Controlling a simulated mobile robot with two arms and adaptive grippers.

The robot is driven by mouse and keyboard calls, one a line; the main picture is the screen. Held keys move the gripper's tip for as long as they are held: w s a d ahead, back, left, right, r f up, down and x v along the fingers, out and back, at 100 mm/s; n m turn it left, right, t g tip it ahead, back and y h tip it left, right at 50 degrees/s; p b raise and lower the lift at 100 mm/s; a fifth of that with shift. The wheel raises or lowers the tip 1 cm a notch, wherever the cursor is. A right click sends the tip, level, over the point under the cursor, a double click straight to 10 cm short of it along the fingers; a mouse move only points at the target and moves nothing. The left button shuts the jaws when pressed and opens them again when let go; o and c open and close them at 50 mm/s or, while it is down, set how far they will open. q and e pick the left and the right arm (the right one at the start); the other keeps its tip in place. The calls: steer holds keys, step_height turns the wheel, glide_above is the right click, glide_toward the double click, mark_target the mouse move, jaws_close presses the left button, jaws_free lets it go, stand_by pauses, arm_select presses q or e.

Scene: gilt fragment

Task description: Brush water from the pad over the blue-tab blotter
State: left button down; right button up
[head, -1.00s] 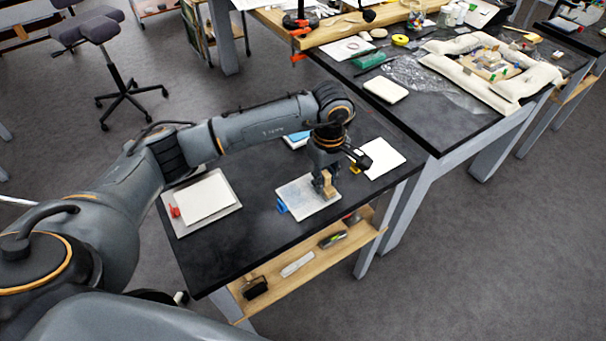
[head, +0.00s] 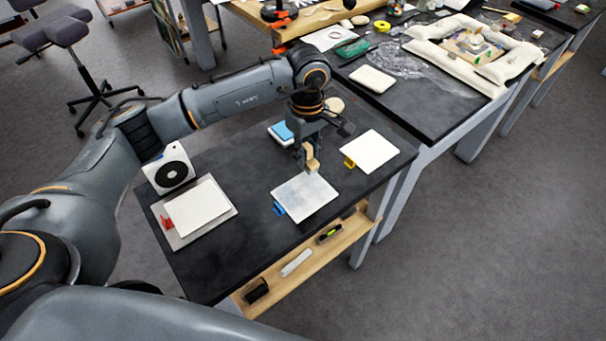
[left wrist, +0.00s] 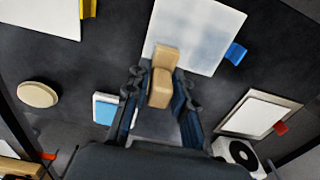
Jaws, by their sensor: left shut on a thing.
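My left gripper (head: 312,150) is shut on a wooden brush (head: 313,163), a pale tan block. The blue-tab blotter (head: 302,199) is a pale, grey-mottled sheet with a blue tab (head: 279,209). The brush overlaps its far edge; whether it touches the sheet I cannot tell. In the left wrist view the brush (left wrist: 163,75) sticks out between the fingers across the edge of the blotter (left wrist: 195,30). The water pad (head: 281,133) is blue in a white holder behind the gripper, partly hidden. My right gripper is not in view.
A white blotter with a yellow tab (head: 371,152) lies to the right, and one with a red tab (head: 197,208) lies to the left on a grey board. A white device with a black disc (head: 169,168) stands at the back left. A round tan disc (head: 335,105) lies behind.

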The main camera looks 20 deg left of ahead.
mark_target(306, 144)
arm_select(q)
steer(key=shift+a+r+p, duration=0.1)
steer(key=shift+r+p, duration=0.25)
steer(key=shift+r, duration=0.5)
steer(key=shift+w+a+r+p, duration=0.1)
steer(key=shift+r+p, duration=0.2)
steer(key=shift+r, duration=0.85)
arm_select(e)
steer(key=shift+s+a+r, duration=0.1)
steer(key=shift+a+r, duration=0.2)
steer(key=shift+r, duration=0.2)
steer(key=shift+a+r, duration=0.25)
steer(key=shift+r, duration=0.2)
